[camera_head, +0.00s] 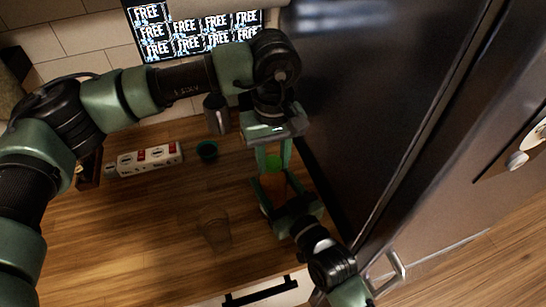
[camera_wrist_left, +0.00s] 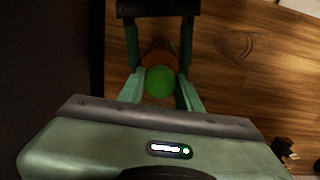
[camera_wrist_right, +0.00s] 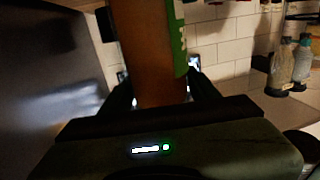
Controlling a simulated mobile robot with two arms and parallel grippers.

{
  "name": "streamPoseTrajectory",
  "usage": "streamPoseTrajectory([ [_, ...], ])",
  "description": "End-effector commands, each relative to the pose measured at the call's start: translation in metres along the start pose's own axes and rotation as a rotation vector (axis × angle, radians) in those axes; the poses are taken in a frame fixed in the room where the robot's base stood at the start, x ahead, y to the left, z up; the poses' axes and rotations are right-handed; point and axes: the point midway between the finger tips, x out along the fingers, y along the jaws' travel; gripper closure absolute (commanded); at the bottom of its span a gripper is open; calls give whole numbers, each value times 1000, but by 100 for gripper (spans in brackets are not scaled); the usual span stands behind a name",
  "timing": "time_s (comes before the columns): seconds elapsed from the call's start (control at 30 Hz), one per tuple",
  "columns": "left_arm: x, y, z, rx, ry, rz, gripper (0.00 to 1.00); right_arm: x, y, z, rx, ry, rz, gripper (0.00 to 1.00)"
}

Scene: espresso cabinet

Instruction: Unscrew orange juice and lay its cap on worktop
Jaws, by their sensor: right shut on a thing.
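The orange juice bottle (camera_wrist_right: 147,50) is upright in my right gripper (camera_head: 284,192), whose jaws are shut on its body. The right wrist view shows its orange side and a green-and-white label. Its green cap (camera_head: 273,162) faces up, and it also shows in the left wrist view (camera_wrist_left: 159,82). My left gripper (camera_wrist_left: 160,80) points down from above, with one finger on each side of the cap. Small gaps seem to show between fingers and cap, so it looks open. The cap appears to be on the bottle; the neck is hidden beneath it.
The wooden worktop (camera_head: 140,220) has bare room left of the bottle. A clear glass (camera_head: 214,230), a dark green cup (camera_head: 207,150), a metal pitcher (camera_head: 216,115) and a white-and-red strip (camera_head: 150,158) stand there. A tall dark cabinet (camera_head: 370,90) is close on the right.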

Motion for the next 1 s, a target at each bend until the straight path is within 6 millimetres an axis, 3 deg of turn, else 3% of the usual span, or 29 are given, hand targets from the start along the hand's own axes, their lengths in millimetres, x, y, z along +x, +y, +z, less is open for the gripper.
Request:
streamPoseTrajectory([
  [0.17,0,0,0,-26,0,0,100,0,0,0,0,-1,1,100],
  [0.27,-1,0,0,-144,0,0,100,0,0,0,0,-1,1,100],
  [0.83,-3,0,0,-1519,-1,1,100,0,0,0,0,-1,0,100],
  [1.0,-3,0,0,-1544,-1,1,100,0,0,0,0,-1,0,100],
])
